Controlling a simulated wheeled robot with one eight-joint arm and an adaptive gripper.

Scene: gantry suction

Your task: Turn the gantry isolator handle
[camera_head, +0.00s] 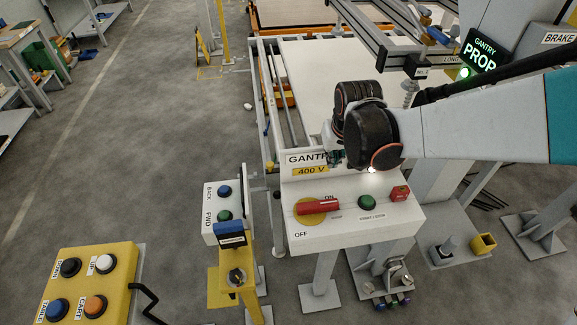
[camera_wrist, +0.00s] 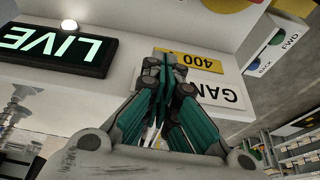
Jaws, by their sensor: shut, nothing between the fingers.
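The gantry isolator handle (camera_head: 318,207) is a red bar on a yellow disc (camera_head: 311,219), on the sloping top of a white box (camera_head: 342,239). The bar lies nearly level across the picture, between the ON mark above and the OFF mark below left.
A FWD/BACK button box (camera_head: 211,234) stands left, with a yellow pushbutton panel (camera_head: 118,262) nearer. A lit LIVE sign (camera_wrist: 55,47) shows in the wrist view.

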